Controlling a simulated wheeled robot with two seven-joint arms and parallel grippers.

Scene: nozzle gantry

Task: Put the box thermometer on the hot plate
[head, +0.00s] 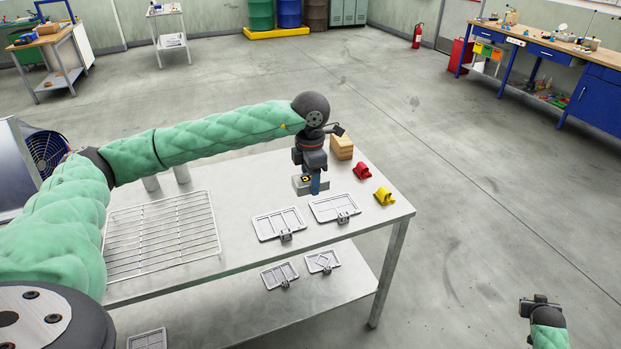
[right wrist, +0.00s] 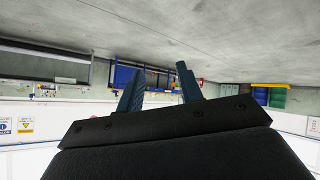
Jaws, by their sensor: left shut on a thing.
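My left gripper (head: 314,184) points down over the far right part of the steel table (head: 240,178). It is shut on a small grey box with a yellow and black face (head: 301,187), which looks like the box thermometer. The blue finger hides part of the box. I cannot tell whether the box touches the table. I cannot make out a hot plate for sure. My right gripper (right wrist: 161,88) is open and empty in the right wrist view, its two blue fingers apart. In the head view it shows at the lower right (head: 540,300), clear of the table.
Two grey divided trays (head: 279,223) (head: 335,207) lie near the table's front edge. A wire rack (head: 160,237) lies to the left. A wooden block (head: 342,147), a red piece (head: 362,171) and a yellow piece (head: 384,196) stand to the right. More trays lie on the lower shelf (head: 250,308).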

